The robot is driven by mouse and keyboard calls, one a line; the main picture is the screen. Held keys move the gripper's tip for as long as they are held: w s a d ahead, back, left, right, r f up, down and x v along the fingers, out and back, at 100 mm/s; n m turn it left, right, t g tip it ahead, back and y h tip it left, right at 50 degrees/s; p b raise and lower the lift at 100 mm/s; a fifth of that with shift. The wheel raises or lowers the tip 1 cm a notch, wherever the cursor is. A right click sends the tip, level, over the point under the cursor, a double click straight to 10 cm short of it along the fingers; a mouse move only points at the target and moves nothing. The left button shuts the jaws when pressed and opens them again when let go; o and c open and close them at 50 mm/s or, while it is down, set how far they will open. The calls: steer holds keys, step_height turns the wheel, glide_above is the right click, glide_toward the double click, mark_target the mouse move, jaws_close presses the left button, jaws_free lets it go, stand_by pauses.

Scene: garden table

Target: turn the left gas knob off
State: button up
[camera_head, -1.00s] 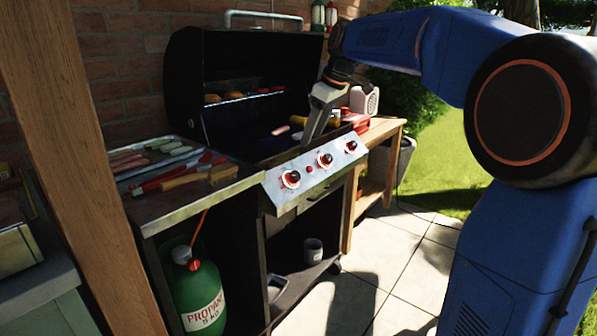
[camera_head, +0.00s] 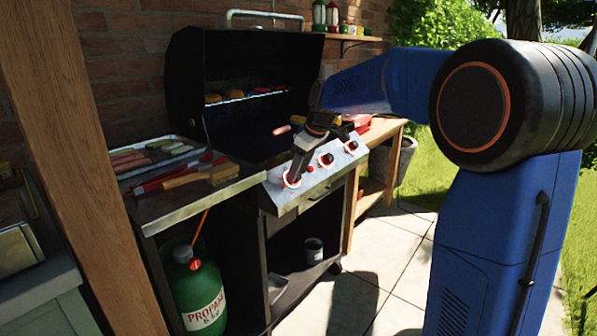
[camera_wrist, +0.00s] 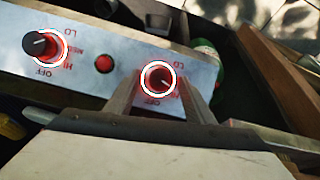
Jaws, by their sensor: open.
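The left gas knob (camera_head: 291,183) is at the left end of the grill's silver front panel. My gripper (camera_head: 296,174) reaches down to it from above and partly hides it. In the wrist view the left knob (camera_wrist: 158,78) is red with a white ring. Its white mark slants toward the lower right, off the OFF label below it. The two fingers of my gripper (camera_wrist: 161,88) are open, one on each side of the knob. I cannot tell whether they touch it.
The middle knob (camera_wrist: 43,45) and a red button (camera_wrist: 104,64) are beside it on the panel. The right knob (camera_head: 351,146) is farther along. The black lid (camera_head: 210,80) is up. A tray of food (camera_head: 150,155) and tongs lie on the left shelf. A green propane bottle (camera_head: 202,290) stands below.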

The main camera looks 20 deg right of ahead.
steer(key=shift+f, duration=0.1)
steer(key=shift+c, duration=0.7)
steer(key=c, duration=0.9)
steer(key=shift+w+m, duration=0.1)
steer(key=shift+m, duration=0.2)
steer(key=m, duration=0.1)
steer(key=m+y, duration=0.1)
steer(key=m, duration=0.1)
steer(key=m+g+y, duration=0.1)
steer(key=shift+d+f+m, duration=0.1)
steer(key=shift+d+m, duration=0.2)
steer(key=shift+m, duration=0.1)
steer(key=m+y, duration=0.1)
steer(key=m, duration=0.2)
steer(key=m+y, duration=0.1)
steer(key=m, duration=0.2)
steer(key=shift+d+f+y, duration=0.15)
steer(key=shift+y, duration=0.25)
steer(key=o, duration=1)
